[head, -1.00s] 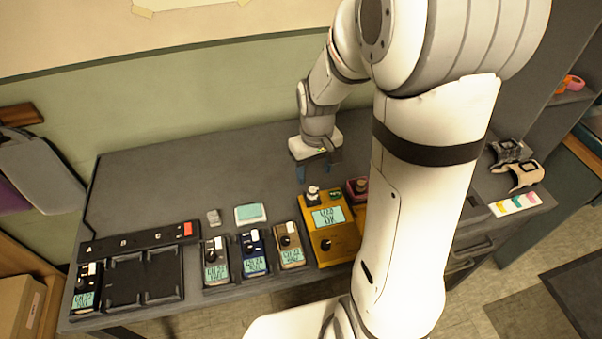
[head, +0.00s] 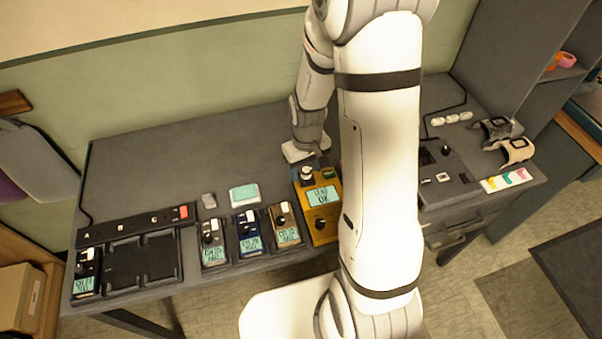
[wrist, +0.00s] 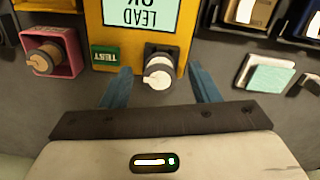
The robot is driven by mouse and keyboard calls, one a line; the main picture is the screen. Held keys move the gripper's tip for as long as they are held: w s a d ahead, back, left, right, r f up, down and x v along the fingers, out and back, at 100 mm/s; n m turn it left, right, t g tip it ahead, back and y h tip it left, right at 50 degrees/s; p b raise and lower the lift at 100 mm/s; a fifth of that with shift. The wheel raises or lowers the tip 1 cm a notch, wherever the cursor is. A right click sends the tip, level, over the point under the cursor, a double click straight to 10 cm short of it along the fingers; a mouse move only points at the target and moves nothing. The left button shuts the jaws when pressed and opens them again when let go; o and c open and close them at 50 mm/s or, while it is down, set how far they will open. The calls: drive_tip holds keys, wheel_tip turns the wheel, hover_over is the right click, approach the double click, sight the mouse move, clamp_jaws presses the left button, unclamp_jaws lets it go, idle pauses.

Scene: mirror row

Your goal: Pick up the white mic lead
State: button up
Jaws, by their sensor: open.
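The white mic lead plug (wrist: 157,76) stands in a socket at the edge of the yellow tester (wrist: 178,34), whose screen reads LEAD OK. In the head view the white plug (head: 307,173) shows at the tester's back left corner (head: 324,232). My gripper (wrist: 159,72) is open and empty. Its two blue fingers lie left and right of the white plug in the wrist view, apart from it. I cannot tell how far above it they are. In the head view my gripper (head: 311,160) is just behind the tester, its fingers partly hidden.
A green TEST button (wrist: 104,58) sits beside the plug. A pink box (wrist: 65,42) with a tan-topped plug is close by. Several small pedals stand left of the tester, with a teal-topped block (head: 244,194) behind them. The back left of the table (head: 180,165) is clear.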

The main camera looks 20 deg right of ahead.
drive_tip(key=c, duration=1.2)
drive_tip(key=shift+o, duration=0.2)
drive_tip(key=shift+r, duration=0.1)
